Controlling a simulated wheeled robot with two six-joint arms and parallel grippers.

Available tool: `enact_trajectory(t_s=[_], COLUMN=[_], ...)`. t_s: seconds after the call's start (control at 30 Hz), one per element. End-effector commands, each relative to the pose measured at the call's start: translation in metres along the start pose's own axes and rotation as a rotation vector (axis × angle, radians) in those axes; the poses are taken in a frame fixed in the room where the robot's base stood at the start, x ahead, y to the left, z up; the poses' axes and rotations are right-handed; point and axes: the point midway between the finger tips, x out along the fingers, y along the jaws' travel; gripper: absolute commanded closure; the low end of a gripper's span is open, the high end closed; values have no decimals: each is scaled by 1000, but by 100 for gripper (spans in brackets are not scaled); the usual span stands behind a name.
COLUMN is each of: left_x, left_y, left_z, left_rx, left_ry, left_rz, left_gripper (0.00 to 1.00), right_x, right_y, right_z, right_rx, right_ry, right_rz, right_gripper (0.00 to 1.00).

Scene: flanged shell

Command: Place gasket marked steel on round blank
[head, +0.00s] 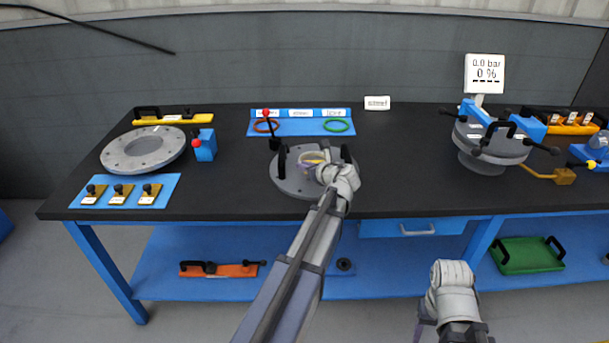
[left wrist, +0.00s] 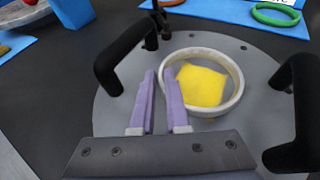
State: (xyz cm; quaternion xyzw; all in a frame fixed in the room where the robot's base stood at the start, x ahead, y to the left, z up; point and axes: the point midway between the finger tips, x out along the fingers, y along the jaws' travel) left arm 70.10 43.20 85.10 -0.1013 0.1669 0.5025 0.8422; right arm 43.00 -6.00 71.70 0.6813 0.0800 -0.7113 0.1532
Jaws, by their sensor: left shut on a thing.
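The round blank (head: 288,183) is a grey disc with two upright black handles, lying on the black bench top; it fills much of the left wrist view (left wrist: 125,112). A pale grey ring, the gasket (left wrist: 236,97), is over the middle of the blank. A yellow patch (left wrist: 203,86) shows inside the ring. My left gripper (head: 318,164) is above the blank, between the handles. Its purple fingers (left wrist: 158,74) are shut on the ring's left wall. I cannot tell whether the ring touches the disc. My right arm shows at the bottom; its fingertips are not visible.
A blue gasket tray (head: 300,128) behind holds an orange ring (head: 266,126) and a green ring (head: 337,126); its middle place is empty. A red-knobbed black post stands close behind the blank. A grey flange (head: 113,157) is left, a clamped vessel (head: 478,148) right.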

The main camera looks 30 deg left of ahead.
Motion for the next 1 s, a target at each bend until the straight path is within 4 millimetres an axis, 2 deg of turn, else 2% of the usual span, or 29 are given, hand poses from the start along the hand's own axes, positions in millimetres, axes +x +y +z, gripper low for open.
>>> enact_trajectory(t_s=[0.03,0.07,0.47,0.5,0.77,1.0], left_x=[5,5,6,6,6,5], left_y=[0,0,0,0,0,0], left_z=[-11,-13,-14,-15,-14,-13], left_rx=[0,0,0,0,0,0], left_ry=[-1,-1,-1,0,0,0], left_rz=[0,0,0,0,0,0], left_gripper=[100,100,100,86,57,57], right_x=[12,14,16,16,15,14], right_y=[-1,-1,-2,-2,-1,-1], right_z=[-1,-1,-1,-1,-1,-1], right_rx=[0,0,0,0,0,0], right_ry=[0,0,0,0,0,0], right_rz=[0,0,0,0,0,0], right_gripper=[40,40,40,40,40,40])
